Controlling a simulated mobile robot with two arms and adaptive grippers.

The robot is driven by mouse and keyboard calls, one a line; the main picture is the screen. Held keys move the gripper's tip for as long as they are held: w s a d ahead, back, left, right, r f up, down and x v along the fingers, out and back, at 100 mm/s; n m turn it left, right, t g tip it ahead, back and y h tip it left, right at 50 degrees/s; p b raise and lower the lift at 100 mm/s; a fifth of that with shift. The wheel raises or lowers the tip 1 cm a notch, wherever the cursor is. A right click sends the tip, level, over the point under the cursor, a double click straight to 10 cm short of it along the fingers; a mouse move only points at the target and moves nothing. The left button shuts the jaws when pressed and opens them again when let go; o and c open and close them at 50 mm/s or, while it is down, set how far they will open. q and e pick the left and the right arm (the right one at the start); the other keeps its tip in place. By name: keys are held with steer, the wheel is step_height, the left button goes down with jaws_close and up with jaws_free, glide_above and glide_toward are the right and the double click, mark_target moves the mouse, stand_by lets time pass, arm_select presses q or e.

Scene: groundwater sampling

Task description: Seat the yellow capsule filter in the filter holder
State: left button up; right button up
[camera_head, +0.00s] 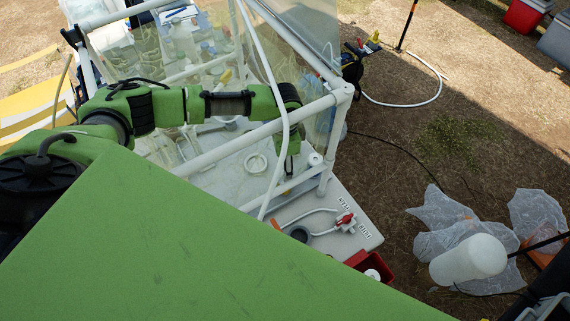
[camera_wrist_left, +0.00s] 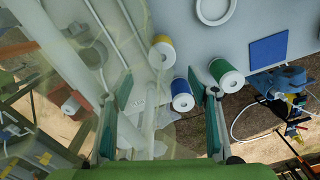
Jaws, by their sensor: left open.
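The yellow capsule filter (camera_wrist_left: 162,51), a short cylinder with a white end, is on the pale tabletop in the left wrist view. It lies beyond my left gripper (camera_wrist_left: 160,84), between the lines of its two fingers and apart from them. The left gripper is open and empty. In the head view it hangs at the end of my green left arm (camera_head: 289,160), by the frame's near corner. A white ring (camera_wrist_left: 214,8) on the tabletop, also in the head view (camera_head: 257,164), may be the filter holder; I cannot tell. My right gripper is not in view.
A blue-banded (camera_wrist_left: 182,95) and a green-banded cylinder (camera_wrist_left: 226,74) stand close to the yellow one. A blue square (camera_wrist_left: 268,50) lies right of them. White frame tubes (camera_head: 250,124) and clear sheeting surround the worktop. A red-handled valve (camera_head: 346,220) sits near the right corner.

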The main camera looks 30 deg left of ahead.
arm_select(q)
step_height(320, 180, down, 5)
steer(key=shift+r, duration=0.1)
steer(key=shift+w+f, duration=0.1)
steer(key=shift+f, duration=0.9)
step_height(320, 180, down, 4)
steer(key=b, duration=0.3)
steer(key=shift+a+f, duration=0.1)
steer(key=shift+a, duration=0.05)
steer(key=c, duration=1.2)
